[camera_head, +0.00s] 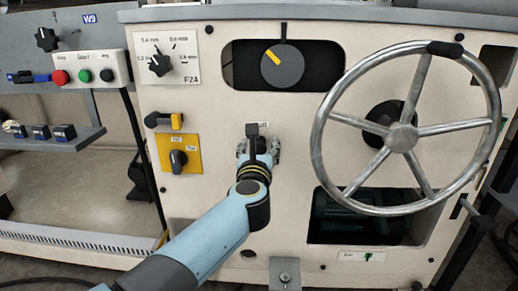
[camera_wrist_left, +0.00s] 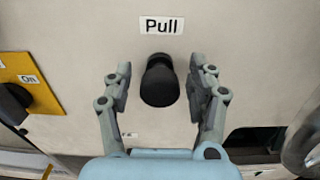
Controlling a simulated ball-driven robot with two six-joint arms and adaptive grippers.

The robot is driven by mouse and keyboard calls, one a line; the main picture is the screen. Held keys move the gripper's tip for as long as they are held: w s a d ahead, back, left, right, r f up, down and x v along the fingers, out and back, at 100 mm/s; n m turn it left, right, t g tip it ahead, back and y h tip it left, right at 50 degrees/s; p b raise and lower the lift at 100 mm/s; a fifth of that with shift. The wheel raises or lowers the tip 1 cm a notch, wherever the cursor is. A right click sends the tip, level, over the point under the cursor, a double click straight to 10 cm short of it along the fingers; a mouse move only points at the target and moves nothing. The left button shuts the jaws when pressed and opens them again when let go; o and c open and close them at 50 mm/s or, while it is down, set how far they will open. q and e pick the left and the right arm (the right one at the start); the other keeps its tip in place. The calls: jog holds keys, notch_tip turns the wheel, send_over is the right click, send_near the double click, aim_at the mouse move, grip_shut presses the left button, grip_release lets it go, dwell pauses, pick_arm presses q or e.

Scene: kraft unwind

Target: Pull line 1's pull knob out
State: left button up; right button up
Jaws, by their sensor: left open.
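The pull knob (camera_wrist_left: 160,82) is a black round knob on a short stem in the cream panel, under a white label (camera_wrist_left: 161,26) reading "Pull". My left gripper (camera_wrist_left: 160,86) is open, with one finger on each side of the knob and a gap visible on both sides. In the head view my left gripper (camera_head: 258,148) is at the middle of the panel and hides the knob and part of the label. My right gripper is not in view.
A large metal handwheel (camera_head: 402,138) stands out from the panel on the right. A yellow plate (camera_head: 190,140) with a rotary switch (camera_head: 178,161) is left of my gripper. A dial (camera_head: 282,66) is above, and a dark opening (camera_head: 322,232) lies lower right.

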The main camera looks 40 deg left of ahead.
aim_at(258, 150)
pick_arm(q)
grip_shut()
dwell(0.4)
jog(key=shift+s, duration=0.1)
jog(key=v, duration=0.3)
jog(key=shift+f, duration=0.2)
jog(key=shift+s, duration=0.1)
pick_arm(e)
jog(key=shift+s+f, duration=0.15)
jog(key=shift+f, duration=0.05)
pick_arm(q)
grip_release()
jog(key=shift+s+d, duration=0.1)
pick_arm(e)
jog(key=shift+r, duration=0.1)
